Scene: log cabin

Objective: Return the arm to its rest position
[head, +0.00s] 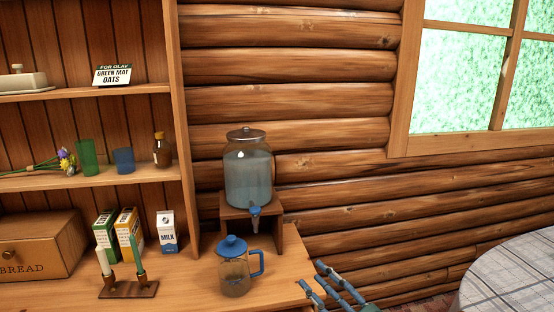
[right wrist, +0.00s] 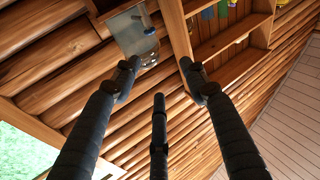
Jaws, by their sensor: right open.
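My right gripper (head: 314,275) shows at the bottom of the head view, just right of the counter's end. Its dark fingers are spread and empty, pointing up and left. In the right wrist view the same fingers (right wrist: 158,72) are apart with nothing between them. The rest of my right arm is out of the head view. My left gripper is in neither view.
A glass pitcher with a blue lid (head: 234,272) stands left of the gripper. A water dispenser (head: 248,172) sits on a wooden stand (head: 268,213) behind it. A cloth-covered round table (head: 515,275) is at right. Shelves (head: 88,91) are at left.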

